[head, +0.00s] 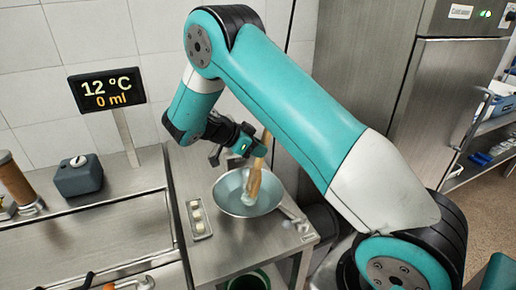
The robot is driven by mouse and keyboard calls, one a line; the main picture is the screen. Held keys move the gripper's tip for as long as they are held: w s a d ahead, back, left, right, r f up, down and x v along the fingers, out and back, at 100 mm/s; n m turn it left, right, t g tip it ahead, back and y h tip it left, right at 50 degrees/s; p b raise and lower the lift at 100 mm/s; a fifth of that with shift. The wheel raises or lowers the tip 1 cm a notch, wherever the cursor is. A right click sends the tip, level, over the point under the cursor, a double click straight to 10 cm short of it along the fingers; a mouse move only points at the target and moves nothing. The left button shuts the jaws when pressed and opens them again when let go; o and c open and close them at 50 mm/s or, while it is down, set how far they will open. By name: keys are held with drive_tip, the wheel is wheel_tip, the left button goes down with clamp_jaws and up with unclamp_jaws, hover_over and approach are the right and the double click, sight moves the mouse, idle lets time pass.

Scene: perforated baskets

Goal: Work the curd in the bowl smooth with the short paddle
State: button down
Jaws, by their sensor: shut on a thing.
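The metal bowl (226,197) stands on the small steel table. My gripper (254,151) is above the bowl, shut on the wooden paddle (256,178). The paddle is tilted slightly, with its lower end down inside the bowl. A pale bit, perhaps curd (249,198), shows at the paddle's lower end; the picture is too small to tell how smooth it is. Part of the bowl's inside is hidden behind the paddle.
A display (106,90) reading 12 °C and 0 ml stands at the back left. A dark green bucket (249,280) is below the table's front. A steel cabinet (440,80) stands at the right.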

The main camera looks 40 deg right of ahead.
drive_tip(key=shift+w+d+r, duration=0.1)
drive_tip(key=shift+w+d, duration=0.05)
drive_tip(key=shift+w, duration=0.55)
drive_tip(key=shift+s, duration=0.15)
drive_tip(key=shift+s+a+b, duration=0.2)
drive_tip(key=shift+s+b, duration=0.45)
drive_tip(key=shift+s, duration=0.1)
drive_tip(key=shift+w, duration=0.15)
drive_tip(key=shift+w+d+p, duration=0.2)
drive_tip(key=shift+w+p, duration=0.15)
drive_tip(key=shift+w, duration=0.35)
drive_tip(key=shift+s+a+b, duration=0.2)
drive_tip(key=shift+s+b, duration=0.6)
drive_tip(key=shift+s, duration=0.1)
drive_tip(key=shift+w+d+p, duration=0.2)
drive_tip(key=shift+w+p, duration=0.25)
drive_tip(key=shift+w, duration=0.5)
